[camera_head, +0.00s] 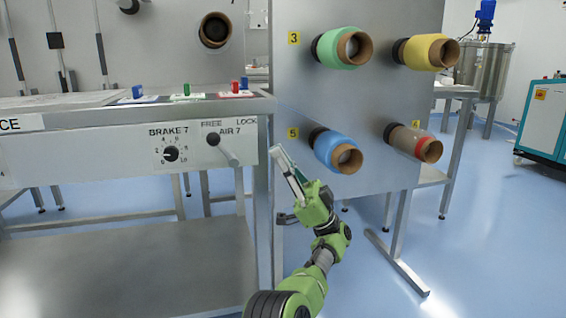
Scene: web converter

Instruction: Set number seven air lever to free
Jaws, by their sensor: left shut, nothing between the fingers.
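The air 7 lever (226,152) is on the light front panel under the steel tabletop, below the label "AIR 7". A dark round knob is at its upper left end, near the word FREE, and its grey arm slants down to the right. LOCK is printed at the upper right of the label. My right gripper is not in view.
The brake 7 dial (171,154) is left of the lever. Spools, such as the blue one (336,151) and the green one (342,47), stick out from a steel plate (300,95) on the right. A lower shelf (130,265) is below the panel.

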